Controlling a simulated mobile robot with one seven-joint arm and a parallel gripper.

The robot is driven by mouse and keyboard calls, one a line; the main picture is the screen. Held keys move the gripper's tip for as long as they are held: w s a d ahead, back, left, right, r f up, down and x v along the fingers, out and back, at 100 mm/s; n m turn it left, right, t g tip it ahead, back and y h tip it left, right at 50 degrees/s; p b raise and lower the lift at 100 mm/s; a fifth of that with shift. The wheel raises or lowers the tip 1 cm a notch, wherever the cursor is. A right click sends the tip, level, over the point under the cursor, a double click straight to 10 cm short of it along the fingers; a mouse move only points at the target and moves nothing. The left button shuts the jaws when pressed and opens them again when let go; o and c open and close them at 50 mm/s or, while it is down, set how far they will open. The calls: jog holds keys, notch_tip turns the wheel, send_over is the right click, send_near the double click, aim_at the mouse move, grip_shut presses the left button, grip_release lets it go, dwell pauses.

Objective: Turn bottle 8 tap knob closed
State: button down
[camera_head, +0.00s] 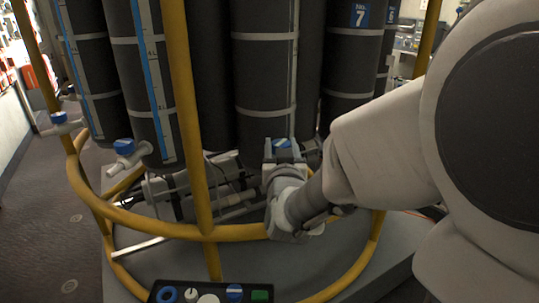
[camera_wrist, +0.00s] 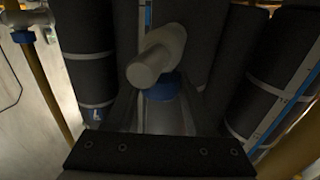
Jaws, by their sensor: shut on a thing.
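My gripper (camera_head: 285,157) reaches in low at the foot of a dark grey bottle (camera_head: 265,75) in the middle of the head view. In the wrist view my gripper (camera_wrist: 162,103) has its two fingers on either side of a blue tap knob (camera_wrist: 165,87), shut on it. The tap's pale grey body and round spout (camera_wrist: 155,57) stick out above the knob. A bit of blue knob (camera_head: 281,143) shows at the fingertips in the head view. No number is readable on this bottle; the fingers hide much of the knob, so its turn angle is unclear.
A yellow tube frame (camera_head: 195,130) rings the bottles, with an upright left of my arm and a hoop by my wrist. Neighbouring taps with blue knobs (camera_head: 123,146) stand at left. A label reads 7 (camera_head: 360,15). A black tray (camera_head: 210,291) of small parts sits in front.

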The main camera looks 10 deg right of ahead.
jog(key=m+g+h+b, duration=0.1)
jog(key=h, duration=0.1)
jog(key=m+g+h+b, duration=0.1)
jog(key=m+h, duration=0.1)
jog(key=h, duration=0.1)
jog(key=shift+a+m, duration=0.2)
jog(key=shift+m, duration=0.1)
jog(key=shift+d+m+g+h+p, duration=0.15)
jog(key=shift+m+g+h+p, duration=0.3)
jog(key=shift+m+g+h, duration=2.35)
jog(key=shift+r+h, duration=0.1)
jog(key=shift+h, duration=0.3)
jog(key=shift+c, duration=1.3)
grip_release()
jog(key=p+v, duration=0.2)
jog(key=v, duration=1.5)
jog(key=shift+s, duration=0.25)
